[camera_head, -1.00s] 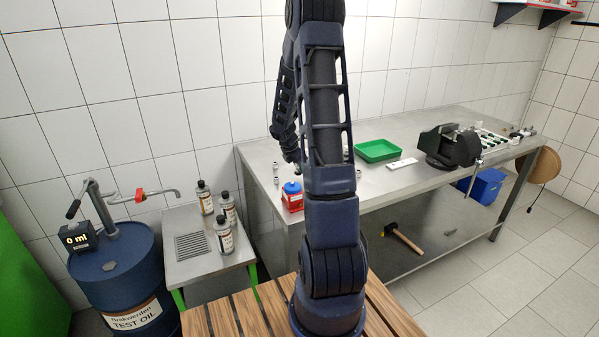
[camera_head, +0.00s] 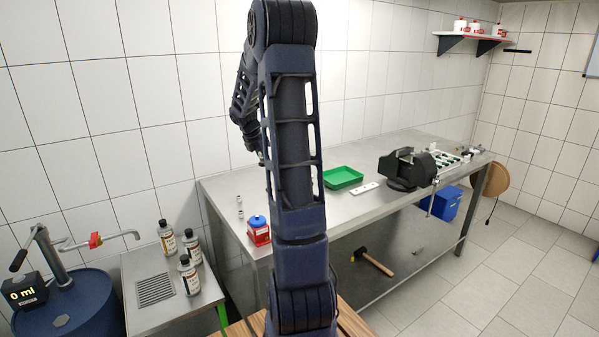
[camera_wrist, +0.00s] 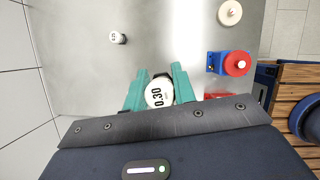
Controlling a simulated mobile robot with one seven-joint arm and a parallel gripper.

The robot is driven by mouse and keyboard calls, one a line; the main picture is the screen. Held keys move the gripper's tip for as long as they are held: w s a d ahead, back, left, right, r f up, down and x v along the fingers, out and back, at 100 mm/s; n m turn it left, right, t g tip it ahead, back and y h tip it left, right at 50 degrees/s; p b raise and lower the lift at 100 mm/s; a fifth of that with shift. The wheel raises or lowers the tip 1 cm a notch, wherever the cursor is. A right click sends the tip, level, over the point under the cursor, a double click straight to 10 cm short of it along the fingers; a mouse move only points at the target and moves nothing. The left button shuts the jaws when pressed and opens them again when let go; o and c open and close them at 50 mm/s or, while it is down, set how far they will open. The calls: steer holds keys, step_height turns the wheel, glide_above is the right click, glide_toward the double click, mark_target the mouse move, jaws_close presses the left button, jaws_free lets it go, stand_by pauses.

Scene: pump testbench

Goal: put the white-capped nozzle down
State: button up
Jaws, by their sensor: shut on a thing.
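The white-capped nozzle (camera_wrist: 158,94), its cap marked "0.30", is between the teal fingers of my gripper (camera_wrist: 160,86) in the wrist view. The fingers are shut on it. Its cap faces the camera and hides its lower end, so I cannot tell whether it touches the steel table (camera_wrist: 165,35). Another small white-capped piece (camera_wrist: 117,38) stands apart on the table, up and to the left of the gripper. In the head view my arm hides the gripper and held nozzle. Two small metallic pieces (camera_head: 239,207) stand near the table's left end.
A blue block with a red knob (camera_wrist: 232,63) and a cream round piece (camera_wrist: 230,13) lie right of my gripper. In the head view, a red box with blue top (camera_head: 258,231) stands near the front edge; a green tray (camera_head: 343,178) and dark vise (camera_head: 405,168) are further right.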

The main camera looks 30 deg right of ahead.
steer(key=w+d, duration=0.4)
steer(key=d, duration=0.6)
steer(key=m, duration=0.2)
glide_above(343, 178)
steer(key=a, duration=0.2)
steer(key=shift+g, duration=0.4)
steer(key=f, duration=1.9)
steer(key=shift+s+d+f, duration=0.1)
steer(key=shift+s+f, duration=0.15)
steer(key=shift+f, duration=0.05)
steer(key=shift+f, duration=0.15)
steer(key=o, duration=1)
